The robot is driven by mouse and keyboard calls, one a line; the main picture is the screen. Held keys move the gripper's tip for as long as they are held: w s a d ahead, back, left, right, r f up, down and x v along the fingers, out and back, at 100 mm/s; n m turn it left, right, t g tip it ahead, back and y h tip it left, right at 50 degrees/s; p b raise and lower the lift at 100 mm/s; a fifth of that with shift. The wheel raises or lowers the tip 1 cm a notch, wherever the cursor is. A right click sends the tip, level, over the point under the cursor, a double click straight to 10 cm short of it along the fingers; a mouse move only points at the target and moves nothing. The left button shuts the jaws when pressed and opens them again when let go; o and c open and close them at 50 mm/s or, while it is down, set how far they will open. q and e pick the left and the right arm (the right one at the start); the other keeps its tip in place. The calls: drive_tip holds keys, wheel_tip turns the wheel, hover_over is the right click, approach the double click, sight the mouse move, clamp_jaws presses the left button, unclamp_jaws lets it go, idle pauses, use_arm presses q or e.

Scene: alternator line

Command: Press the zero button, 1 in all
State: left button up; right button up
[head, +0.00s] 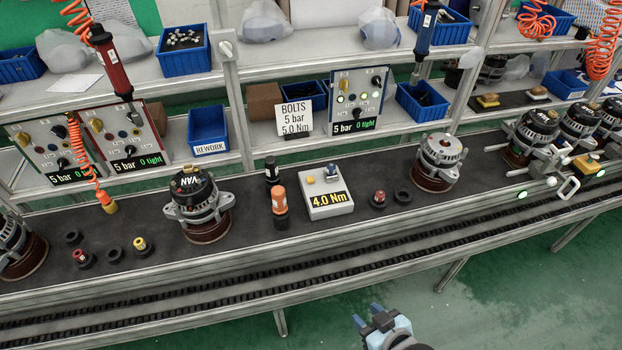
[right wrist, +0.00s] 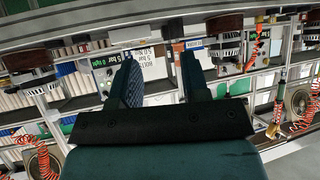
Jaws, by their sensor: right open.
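A grey tester box (head: 340,210) with a display reading 4.0 Nm sits on the dark bench mat, near the middle of the head view. On its top are a small yellow button (head: 310,180) and a silver-and-blue raised part (head: 332,173). No zero label is readable, so I cannot tell which is the zero button. My right gripper (head: 368,318) is at the bottom of the head view, in front of and well apart from the bench. It is open and empty; its two fingers also show in the right wrist view (right wrist: 159,78). My left gripper is not in view.
The conveyor rail (head: 300,285) runs along the bench front. Green floor is clear below.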

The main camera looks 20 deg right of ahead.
clamp_jaws()
idle(1.5)
